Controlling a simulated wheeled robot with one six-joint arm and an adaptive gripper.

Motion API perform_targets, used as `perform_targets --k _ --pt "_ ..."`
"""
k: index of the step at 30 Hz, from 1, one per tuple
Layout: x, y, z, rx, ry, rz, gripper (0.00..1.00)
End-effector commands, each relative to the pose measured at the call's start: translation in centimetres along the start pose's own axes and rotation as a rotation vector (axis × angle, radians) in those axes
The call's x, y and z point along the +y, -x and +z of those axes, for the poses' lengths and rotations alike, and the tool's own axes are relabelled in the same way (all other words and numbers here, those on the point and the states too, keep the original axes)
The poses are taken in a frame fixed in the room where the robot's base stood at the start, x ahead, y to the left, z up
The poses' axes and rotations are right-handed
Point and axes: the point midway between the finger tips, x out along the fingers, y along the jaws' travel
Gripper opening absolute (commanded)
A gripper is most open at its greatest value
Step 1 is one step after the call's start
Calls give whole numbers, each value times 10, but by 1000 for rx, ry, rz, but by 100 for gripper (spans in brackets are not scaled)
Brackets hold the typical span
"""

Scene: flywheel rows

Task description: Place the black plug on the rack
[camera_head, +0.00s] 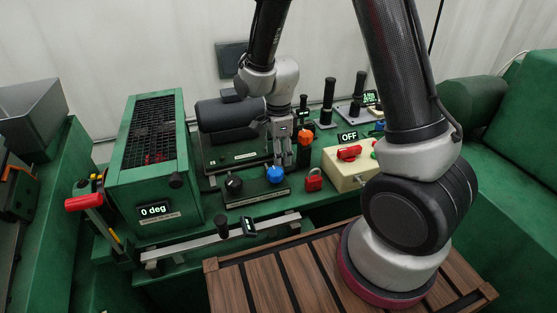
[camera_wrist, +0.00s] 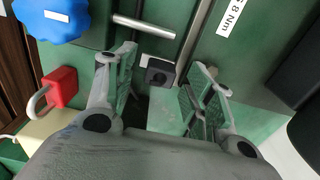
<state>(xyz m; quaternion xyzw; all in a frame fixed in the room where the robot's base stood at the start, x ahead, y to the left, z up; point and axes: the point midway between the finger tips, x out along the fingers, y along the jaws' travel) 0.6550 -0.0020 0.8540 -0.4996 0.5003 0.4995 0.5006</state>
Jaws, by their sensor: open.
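My gripper (camera_head: 282,160) is open and points down over the green bench, between the blue knob and an orange-topped black part. In the wrist view its two fingers (camera_wrist: 163,70) stand apart. A small square black piece with a round centre (camera_wrist: 158,76) shows between them, on or against a light plate; I cannot tell whether it is the black plug. Nothing is visibly gripped. Several upright black cylinders, one here (camera_head: 328,101), stand behind to the right, near a light plate (camera_head: 346,115). I cannot tell which part is the rack.
A blue knob (camera_head: 275,174), a red padlock (camera_head: 314,180) and a cream switch box (camera_head: 342,170) reading OFF stand close to my gripper. A green machine with a mesh top (camera_head: 158,185) is at left. A slatted wooden surface (camera_head: 262,283) is in front.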

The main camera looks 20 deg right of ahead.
Motion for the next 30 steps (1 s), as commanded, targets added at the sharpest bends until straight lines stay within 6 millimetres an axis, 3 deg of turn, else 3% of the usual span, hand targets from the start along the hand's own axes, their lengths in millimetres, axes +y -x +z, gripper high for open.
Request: perform_targets --k 2,9,20,30 --pt "0 0 0 0 0 0 54" --pt "0 0 0 0 0 0 12" --pt "0 5 0 0 0 -1 9" --pt "-1 69 0 -2 0 -5 9"
